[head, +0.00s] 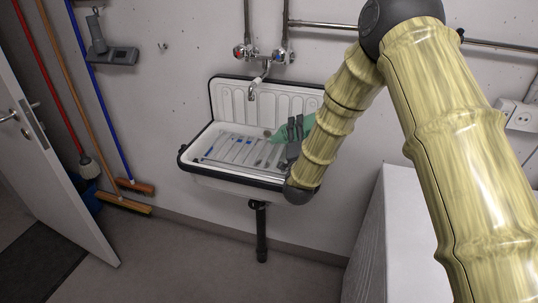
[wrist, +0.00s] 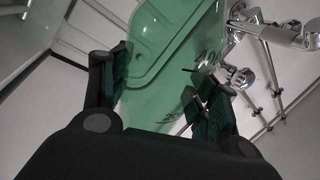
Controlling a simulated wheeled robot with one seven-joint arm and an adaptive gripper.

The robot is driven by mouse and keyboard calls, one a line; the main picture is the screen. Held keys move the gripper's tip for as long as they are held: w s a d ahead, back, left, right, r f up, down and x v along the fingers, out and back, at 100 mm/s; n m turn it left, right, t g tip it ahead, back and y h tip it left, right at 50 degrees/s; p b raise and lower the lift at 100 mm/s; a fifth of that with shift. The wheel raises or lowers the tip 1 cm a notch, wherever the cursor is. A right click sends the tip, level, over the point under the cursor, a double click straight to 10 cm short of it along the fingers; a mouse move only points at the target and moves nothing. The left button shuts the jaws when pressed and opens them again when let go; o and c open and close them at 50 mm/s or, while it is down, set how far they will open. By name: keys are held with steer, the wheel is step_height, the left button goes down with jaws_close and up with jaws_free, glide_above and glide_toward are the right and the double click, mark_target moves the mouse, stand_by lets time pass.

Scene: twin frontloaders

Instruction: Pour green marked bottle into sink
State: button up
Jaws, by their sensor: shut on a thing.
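A see-through green bottle (wrist: 160,50) is between the dark fingers of my gripper (wrist: 163,88) in the wrist view. In the head view my gripper (head: 295,128) is over the right part of the white sink (head: 232,180), and green parts of the bottle (head: 308,121) show beside the fingers. The bottle appears tilted onto its side, with its narrower green end to the left over the basin. My gripper and arm hide part of it. I cannot tell whether liquid is flowing. The sink has a black rim and ribbed back panel.
A chrome tap (head: 257,82) hangs above the basin, close to the bottle; taps and pipes also show in the wrist view (wrist: 285,35). A white cabinet (head: 367,235) stands right of the sink. Brooms (head: 125,207) and an open door (head: 50,150) are at left.

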steer(key=shift+a+f+n, duration=0.1)
steer(key=shift+a+n, duration=0.25)
steer(key=shift+n, duration=0.45)
steer(key=shift+a+r+n+y+b, duration=0.2)
steer(key=shift+r+n+y+b, duration=0.1)
steer(key=shift+n+y, duration=0.15)
steer(key=shift+f, duration=0.1)
stand_by(0.6)
